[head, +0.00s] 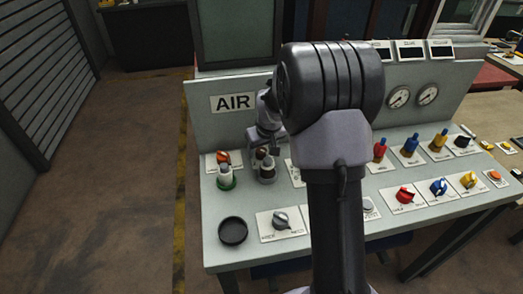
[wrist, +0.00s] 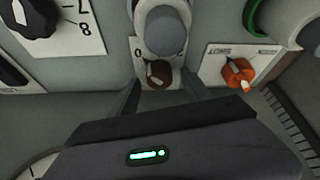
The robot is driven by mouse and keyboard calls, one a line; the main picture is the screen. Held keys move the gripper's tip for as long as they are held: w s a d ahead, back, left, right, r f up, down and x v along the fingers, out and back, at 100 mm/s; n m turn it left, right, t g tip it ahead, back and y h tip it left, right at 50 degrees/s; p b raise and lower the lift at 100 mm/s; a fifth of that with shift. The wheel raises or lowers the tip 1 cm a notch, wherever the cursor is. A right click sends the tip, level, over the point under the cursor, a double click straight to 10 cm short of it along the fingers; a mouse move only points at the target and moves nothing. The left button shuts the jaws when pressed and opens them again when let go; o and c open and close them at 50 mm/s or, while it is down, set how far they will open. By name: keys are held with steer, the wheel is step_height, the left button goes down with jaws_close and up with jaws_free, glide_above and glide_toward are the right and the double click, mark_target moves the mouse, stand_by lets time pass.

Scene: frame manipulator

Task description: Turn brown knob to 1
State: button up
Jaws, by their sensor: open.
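The brown knob (wrist: 158,74) sits on a pale plate in the wrist view, with a 0 printed to its upper left. I cannot make out a 1 or tell exactly where the knob points. My gripper (wrist: 158,91) is open, with one finger on each side of the knob's near edge; whether they touch it is unclear. In the head view, my gripper (head: 263,151) is low over the back left of the panel, partly behind my arm, and the knob is hard to make out there.
A grey cylindrical control (wrist: 166,33) stands just beyond the brown knob. An orange knob (wrist: 238,74) is close on the right, and a black numbered dial (wrist: 35,17) is at upper left. A green-based control (head: 226,179), a black round dish (head: 233,231) and a grey knob (head: 281,219) are nearby.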

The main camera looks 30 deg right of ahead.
jaws_close()
steer(key=shift+r, duration=0.1)
steer(key=shift+a+m+h+p, duration=0.1)
steer(key=shift+m+h+p, duration=0.25)
steer(key=shift+m, duration=0.35)
steer(key=shift+w+f+m+g+h+b, duration=0.1)
steer(key=shift+m+g+h+b, duration=0.1)
steer(key=shift+m+b, duration=0.25)
steer(key=shift+f+m+g+h+b, duration=0.1)
steer(key=shift+m+h+b, duration=0.1)
steer(key=shift+m, duration=0.45)
steer(key=shift+m+h+b, duration=0.35)
steer(key=shift+m+b, duration=0.85)
steer(key=shift+b, duration=0.05)
steer(key=shift+r+m+g+h+b, duration=0.1)
steer(key=shift+m+g+h+b, duration=0.4)
steer(key=shift+m+b, duration=0.7)
steer(key=shift+m, duration=0.3)
